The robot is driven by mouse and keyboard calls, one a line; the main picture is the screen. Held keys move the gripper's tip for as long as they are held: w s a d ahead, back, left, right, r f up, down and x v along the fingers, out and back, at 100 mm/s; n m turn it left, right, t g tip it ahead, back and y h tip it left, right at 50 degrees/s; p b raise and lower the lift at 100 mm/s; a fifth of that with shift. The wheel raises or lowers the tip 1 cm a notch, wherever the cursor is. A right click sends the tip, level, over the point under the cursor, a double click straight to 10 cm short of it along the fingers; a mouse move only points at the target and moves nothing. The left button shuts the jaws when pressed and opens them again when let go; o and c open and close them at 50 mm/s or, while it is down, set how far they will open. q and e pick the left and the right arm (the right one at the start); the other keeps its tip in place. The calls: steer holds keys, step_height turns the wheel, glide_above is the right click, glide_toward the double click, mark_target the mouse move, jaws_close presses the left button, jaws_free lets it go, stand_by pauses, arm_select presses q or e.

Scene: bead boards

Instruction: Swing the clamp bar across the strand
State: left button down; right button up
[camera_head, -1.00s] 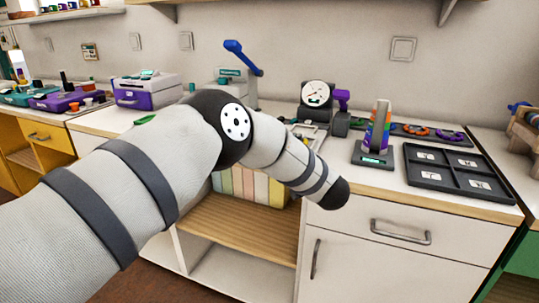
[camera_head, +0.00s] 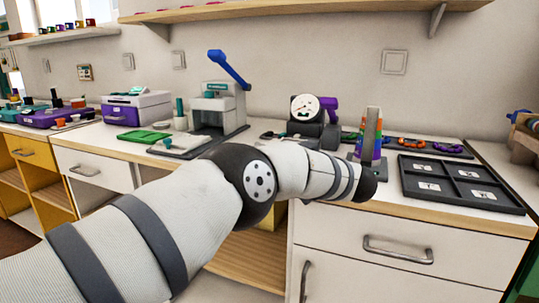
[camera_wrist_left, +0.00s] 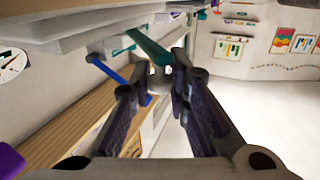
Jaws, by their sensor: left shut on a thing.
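My left gripper (camera_wrist_left: 160,75) shows in the left wrist view, its two dark fingers closing in at the tips on a small pale thing I cannot identify. A teal strip (camera_wrist_left: 148,46) lies beyond the tips; I cannot tell whether it touches them. In the head view my left arm crosses the front of the counter and its hand is hidden. A dial device (camera_head: 305,108) with a purple handle (camera_head: 331,108) stands behind the arm. A press with a blue lever (camera_head: 229,69) stands to its left. I cannot make out a clamp bar or strand.
A black compartment tray (camera_head: 462,205) lies on the counter at right. A rainbow-banded stand (camera_head: 373,133) is close behind my arm's end. A green tray (camera_head: 143,135) and a purple-and-white box (camera_head: 137,107) are at left. A wall shelf (camera_head: 300,9) hangs above.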

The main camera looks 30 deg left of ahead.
arm_select(q)
steer(key=c, duration=1.5)
jaws_free()
steer(key=shift+a, duration=0.1)
steer(key=v, duration=1.2)
